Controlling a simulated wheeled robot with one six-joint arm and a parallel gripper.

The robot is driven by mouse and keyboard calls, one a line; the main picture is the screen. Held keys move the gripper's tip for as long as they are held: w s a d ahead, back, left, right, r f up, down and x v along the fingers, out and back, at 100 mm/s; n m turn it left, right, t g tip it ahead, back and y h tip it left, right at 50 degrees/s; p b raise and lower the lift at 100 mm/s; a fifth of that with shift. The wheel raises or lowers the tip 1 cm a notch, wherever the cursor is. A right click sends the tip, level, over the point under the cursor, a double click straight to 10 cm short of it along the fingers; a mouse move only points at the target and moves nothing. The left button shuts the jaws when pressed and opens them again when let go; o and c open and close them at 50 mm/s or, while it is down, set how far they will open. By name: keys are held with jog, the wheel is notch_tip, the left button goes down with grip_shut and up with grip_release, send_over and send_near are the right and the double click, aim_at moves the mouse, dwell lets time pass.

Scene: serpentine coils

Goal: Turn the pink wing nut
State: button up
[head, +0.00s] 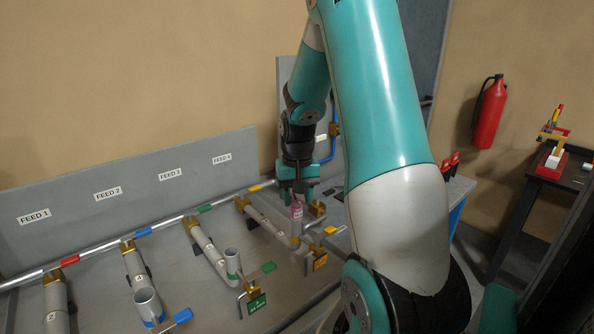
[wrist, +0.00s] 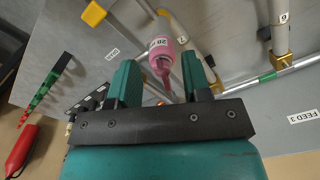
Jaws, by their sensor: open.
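The pink wing nut (head: 297,211) sits at the upright end of a grey pipe beneath my gripper (head: 297,190) in the head view. The fingers are open, with a visible gap on each side of the pink part. I cannot tell how far the fingertips are above or around it. Its far side is hidden.
Grey pipes with brass fittings lie on the bench (head: 95,290); a blue-handled open pipe (head: 148,303) and a green-tagged pipe (head: 232,262) stand left. A yellow tag (head: 320,262) is close by. A grey back panel (head: 130,190) stands behind. A red extinguisher (head: 489,112) hangs right.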

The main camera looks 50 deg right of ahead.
notch_tip(320, 180, up, 17)
jog(key=b, duration=0.2)
jog(key=shift+f, duration=0.2)
